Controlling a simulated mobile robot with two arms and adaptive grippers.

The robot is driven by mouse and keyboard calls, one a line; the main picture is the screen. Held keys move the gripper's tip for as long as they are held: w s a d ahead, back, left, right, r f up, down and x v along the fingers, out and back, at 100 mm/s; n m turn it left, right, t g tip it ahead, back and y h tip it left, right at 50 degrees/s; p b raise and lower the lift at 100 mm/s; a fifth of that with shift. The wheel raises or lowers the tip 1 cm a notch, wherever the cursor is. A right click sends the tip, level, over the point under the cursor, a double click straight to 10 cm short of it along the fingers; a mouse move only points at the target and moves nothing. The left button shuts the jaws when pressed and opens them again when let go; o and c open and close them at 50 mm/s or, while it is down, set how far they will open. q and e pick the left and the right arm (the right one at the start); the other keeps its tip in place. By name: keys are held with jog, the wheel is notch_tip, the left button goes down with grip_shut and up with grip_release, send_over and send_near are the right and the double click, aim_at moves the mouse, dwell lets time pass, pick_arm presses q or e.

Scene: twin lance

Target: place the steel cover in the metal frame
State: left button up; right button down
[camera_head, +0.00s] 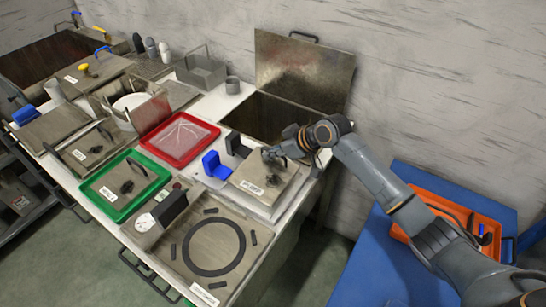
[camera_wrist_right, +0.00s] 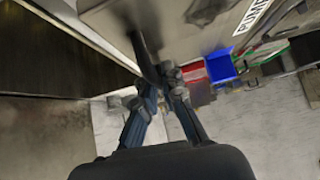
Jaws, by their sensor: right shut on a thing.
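A square steel cover (camera_head: 265,180) with a dark knob and a white label is at the right end of the bench. My right gripper (camera_head: 270,155) is at its far edge, shut on a dark handle-like part (camera_wrist_right: 143,55) of it. The label and the steel underside or face (camera_wrist_right: 185,20) show at the top of the right wrist view. A pale metal frame (camera_head: 238,197) shows around and below the cover; I cannot tell whether the cover touches it. My left gripper is not in view.
An open dark well (camera_head: 270,118) with a raised steel lid (camera_head: 303,72) lies behind the cover. A blue block (camera_head: 215,165), red tray (camera_head: 180,138) and green tray (camera_head: 128,185) stand left. A steel tray with a black ring (camera_head: 214,247) is in front. A blue table (camera_head: 370,265) is right.

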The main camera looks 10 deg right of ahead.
jog(key=shift+f, duration=1.05)
jog(key=c, duration=1.5)
grip_release()
jog(key=shift+s+f, duration=0.1)
jog(key=shift+d, duration=0.1)
jog(key=v, duration=1.2)
